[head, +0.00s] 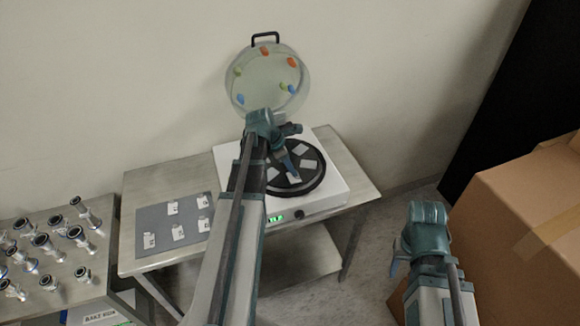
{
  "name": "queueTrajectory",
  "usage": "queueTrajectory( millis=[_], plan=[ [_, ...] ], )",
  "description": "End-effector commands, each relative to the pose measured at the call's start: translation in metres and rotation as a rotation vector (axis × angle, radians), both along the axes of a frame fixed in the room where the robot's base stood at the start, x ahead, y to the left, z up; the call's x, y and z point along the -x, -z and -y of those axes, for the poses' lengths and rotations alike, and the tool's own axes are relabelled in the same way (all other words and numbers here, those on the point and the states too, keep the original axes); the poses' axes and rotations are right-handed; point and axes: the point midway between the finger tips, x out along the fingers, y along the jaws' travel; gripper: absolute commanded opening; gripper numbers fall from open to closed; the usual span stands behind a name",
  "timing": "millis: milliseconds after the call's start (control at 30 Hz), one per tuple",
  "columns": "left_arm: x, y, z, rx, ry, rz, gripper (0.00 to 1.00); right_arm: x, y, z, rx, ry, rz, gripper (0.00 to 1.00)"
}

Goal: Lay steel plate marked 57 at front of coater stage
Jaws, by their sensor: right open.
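The coater stage (318,180) is a round black disc on a white machine (335,185). Several small pale plates lie on it, one at the right (308,164) and one at the left (273,173). More small plates (178,232) lie on a grey mat (160,219) to the left. Their marks are too small to read, so I cannot pick out 57. My right gripper (394,269) is open, low at the right, away from the stage.
A round clear lid (262,85) with a black handle and coloured clips stands raised behind the machine. A bench (40,290) with several metal fittings is at the left. Cardboard boxes (520,240) stand close to my right arm. Bare floor shows right of the table (160,185).

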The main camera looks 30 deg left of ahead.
Motion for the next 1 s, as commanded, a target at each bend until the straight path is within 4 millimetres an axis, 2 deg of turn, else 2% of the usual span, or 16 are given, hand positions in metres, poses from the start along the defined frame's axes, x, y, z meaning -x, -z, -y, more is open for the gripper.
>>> queueTrajectory(
  millis=[267,467,667,1000],
  plan=[
    [0.000,-0.001,0.000,0.000,0.000,0.000,0.35,0.000,-0.001,0.000,0.000,0.000,0.000,0.50],
    [0.002,-0.012,-0.002,0.000,-0.001,0.000,0.35,0.000,-0.012,0.000,0.000,0.000,0.000,0.50],
    [0.008,-0.035,-0.007,0.000,-0.001,0.000,0.35,0.000,-0.035,0.000,0.000,0.000,0.000,0.50],
    [0.025,-0.087,-0.020,0.000,-0.001,0.000,0.35,0.000,-0.087,0.000,0.000,-0.001,0.000,0.50]
  ],
)
